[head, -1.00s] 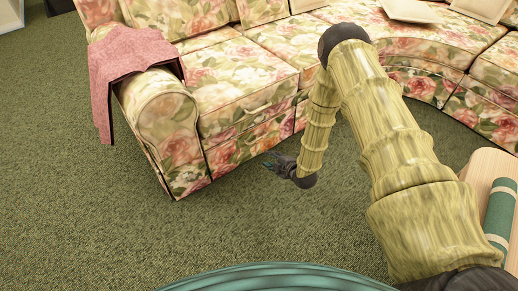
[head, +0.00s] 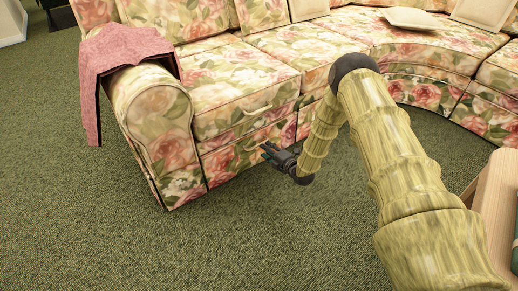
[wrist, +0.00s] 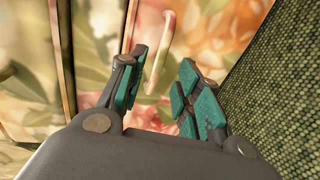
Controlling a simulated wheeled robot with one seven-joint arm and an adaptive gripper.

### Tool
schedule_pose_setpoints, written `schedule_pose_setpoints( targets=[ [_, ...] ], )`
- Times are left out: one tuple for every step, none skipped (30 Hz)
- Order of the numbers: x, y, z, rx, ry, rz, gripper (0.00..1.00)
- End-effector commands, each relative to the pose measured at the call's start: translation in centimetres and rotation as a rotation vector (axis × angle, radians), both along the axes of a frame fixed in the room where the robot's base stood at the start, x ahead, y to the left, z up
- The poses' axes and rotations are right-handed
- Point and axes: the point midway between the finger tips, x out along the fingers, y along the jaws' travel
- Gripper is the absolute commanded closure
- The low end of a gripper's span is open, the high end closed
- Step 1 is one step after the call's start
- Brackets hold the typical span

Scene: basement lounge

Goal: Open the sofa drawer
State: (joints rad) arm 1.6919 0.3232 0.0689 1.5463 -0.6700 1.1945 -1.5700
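The floral sofa (head: 225,88) stands ahead, with a low drawer front (head: 228,158) in its base, below the seat. A pale curved handle (wrist: 160,55) on the floral front shows in the wrist view, ahead of the gap between my fingers. In the wrist view my gripper (wrist: 164,78) is open, with teal pads apart and nothing held. Contact with the handle cannot be told. The front looks shut.
A pink cloth (head: 120,55) hangs over the sofa's left arm (head: 155,105). The sofa curves away to the right with loose cushions (head: 412,18). A wooden piece (head: 497,195) stands at the right edge. Green carpet (head: 90,215) in front is clear.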

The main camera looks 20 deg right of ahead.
Motion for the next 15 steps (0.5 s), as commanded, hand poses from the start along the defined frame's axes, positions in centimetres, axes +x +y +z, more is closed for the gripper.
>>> schedule_pose_setpoints(
  targets=[
    [0.9, 0.3, -0.6, 0.000, -0.002, 0.000, 0.66],
    [1.3, 0.4, -0.7, 0.001, -0.002, 0.000, 0.66],
    [1.9, 0.7, -0.8, 0.001, -0.002, 0.000, 0.66],
    [2.4, 0.8, -0.9, 0.001, -0.002, 0.000, 0.66],
    [2.8, 1.0, -1.0, 0.001, -0.002, 0.000, 0.66],
    [3.3, 1.2, -1.1, 0.000, -0.001, -0.001, 0.66],
    [3.7, 1.3, -1.2, 0.000, -0.001, -0.001, 0.66],
    [4.1, 1.4, -1.2, 0.000, -0.002, -0.001, 0.66],
    [4.5, 1.6, -1.3, 0.001, -0.001, 0.000, 0.66],
    [4.7, 1.7, -1.4, 0.001, 0.000, 0.000, 0.66],
    [5.0, 1.8, -1.4, 0.001, 0.000, -0.001, 0.66],
    [5.3, 1.9, -1.4, 0.000, -0.001, -0.001, 0.66],
    [5.5, 2.0, -1.4, 0.000, 0.000, -0.001, 0.66],
    [5.7, 2.0, -1.4, 0.000, 0.000, -0.001, 0.66],
    [5.9, 2.1, -1.4, 0.001, 0.001, 0.000, 0.66]
  ],
)
